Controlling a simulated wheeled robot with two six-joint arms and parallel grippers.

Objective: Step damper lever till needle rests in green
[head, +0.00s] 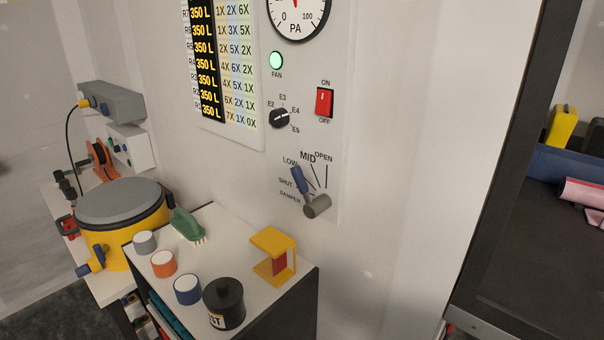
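The damper lever (299,180) has a blue grip and a grey cylindrical hub (317,206) low on the wall panel. Its grip leans up and left, its tip just below the LOW label; the MID and OPEN marks are to its right and SHUT to its left. The round PA gauge (297,14) is cut off by the top edge of the head view. Neither of my grippers is in view.
The panel (335,130) also bears a lit green FAN lamp (276,60), a black selector knob (279,118) and a red switch (324,102). Below stands a white-topped cabinet (220,238) with several jars, a green brush (186,225) and a yellow stand (272,243). A dark shelf unit is at right.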

